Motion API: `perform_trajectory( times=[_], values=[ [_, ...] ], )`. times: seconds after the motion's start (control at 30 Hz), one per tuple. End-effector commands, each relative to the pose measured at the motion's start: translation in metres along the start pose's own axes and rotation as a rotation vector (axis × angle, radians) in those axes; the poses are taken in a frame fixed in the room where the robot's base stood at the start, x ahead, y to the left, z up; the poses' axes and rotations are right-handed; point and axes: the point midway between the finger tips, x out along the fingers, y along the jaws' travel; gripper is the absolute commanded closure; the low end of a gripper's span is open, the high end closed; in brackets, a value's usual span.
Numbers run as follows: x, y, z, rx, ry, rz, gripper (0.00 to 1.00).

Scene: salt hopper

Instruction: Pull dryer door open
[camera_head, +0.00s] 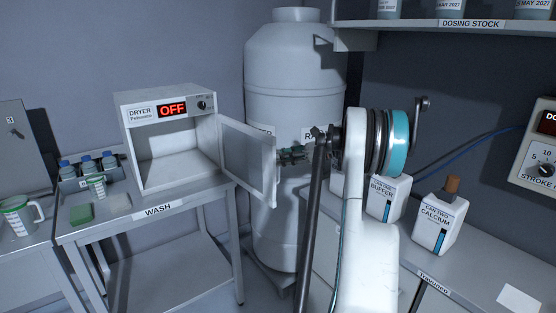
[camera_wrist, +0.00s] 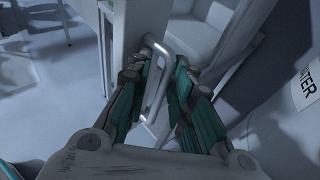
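The dryer (camera_head: 170,103) is a white box at left on the wash table, with a red OFF display. Its door (camera_head: 247,158) stands wide open, swung out to the right, and the chamber looks empty. My gripper (camera_head: 292,155) is at the door's outer face, partly hidden behind my arm in the head view. In the wrist view the metal door handle (camera_wrist: 157,85) runs between the two fingers of my gripper (camera_wrist: 166,70). The fingers are apart, with a gap beside the handle; firm contact is not visible.
A large white tank (camera_head: 295,75) stands close behind the door and my gripper. The wash table (camera_head: 150,220) carries blue-capped bottles (camera_head: 88,163) and a green sponge (camera_head: 81,214). White cans (camera_head: 437,222) stand on the right bench.

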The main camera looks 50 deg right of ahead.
Motion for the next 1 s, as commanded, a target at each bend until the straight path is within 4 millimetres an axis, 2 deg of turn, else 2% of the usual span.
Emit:
perform_trajectory(
  times=[0.07, 1.0],
  values=[
    [-0.008, -0.002, 0.005, 0.001, -0.011, 0.0, 0.83],
    [-0.054, -0.034, -0.013, 0.0, -0.006, 0.0, 0.83]
  ],
)
